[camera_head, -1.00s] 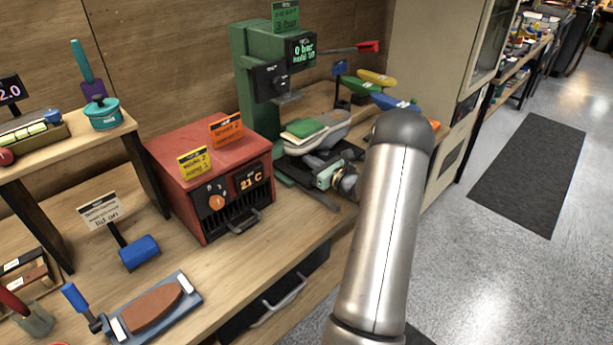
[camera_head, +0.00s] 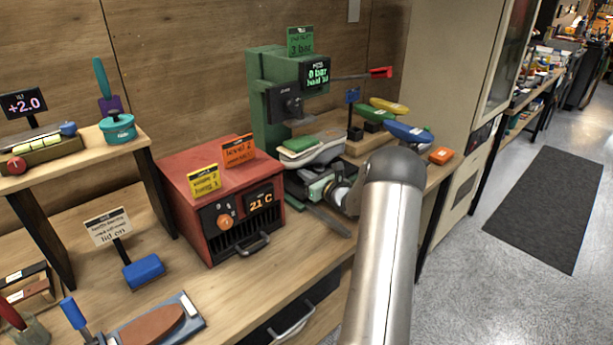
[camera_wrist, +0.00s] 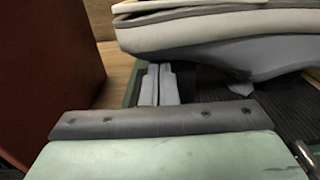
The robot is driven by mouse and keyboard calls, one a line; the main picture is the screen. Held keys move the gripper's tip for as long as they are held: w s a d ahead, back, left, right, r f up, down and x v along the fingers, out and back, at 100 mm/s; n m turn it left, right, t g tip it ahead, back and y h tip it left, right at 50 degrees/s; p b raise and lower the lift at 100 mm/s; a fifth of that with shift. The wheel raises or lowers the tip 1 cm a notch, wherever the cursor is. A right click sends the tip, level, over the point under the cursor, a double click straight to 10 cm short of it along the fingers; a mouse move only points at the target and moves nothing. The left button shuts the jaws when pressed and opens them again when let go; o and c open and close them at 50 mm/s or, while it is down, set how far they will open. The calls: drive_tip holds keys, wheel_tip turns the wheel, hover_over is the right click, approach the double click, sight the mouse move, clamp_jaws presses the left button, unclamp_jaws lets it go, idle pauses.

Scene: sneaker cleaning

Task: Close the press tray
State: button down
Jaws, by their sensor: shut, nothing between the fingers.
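The green press (camera_head: 268,105) stands at the back of the bench. Its dark ridged tray (camera_wrist: 275,105) sits low in front of it and carries a grey sneaker (camera_head: 325,152), which also shows in the wrist view (camera_wrist: 215,45). The sneaker's heap has a green top. Part of the sneaker lies close below the press head; the tray's exact depth is hidden. My gripper (camera_wrist: 160,70) is shut and empty, its fingers together low beside the tray, under the sneaker's overhang. I cannot tell whether the fingertips touch the tray. In the head view my arm partly covers this area.
A red heater box (camera_head: 185,185) stands just left of the press. A dark green rail (camera_head: 325,220) runs along the bench towards the front edge. Coloured shoes (camera_head: 408,132) and an orange block (camera_head: 441,155) lie to the right. The press lever (camera_head: 380,72) sticks out above.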

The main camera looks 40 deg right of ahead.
drive_tip(key=shift+w+a+r, duration=0.1)
drive_tip(key=shift+w+r, duration=0.1)
drive_tip(key=shift+r, duration=0.15)
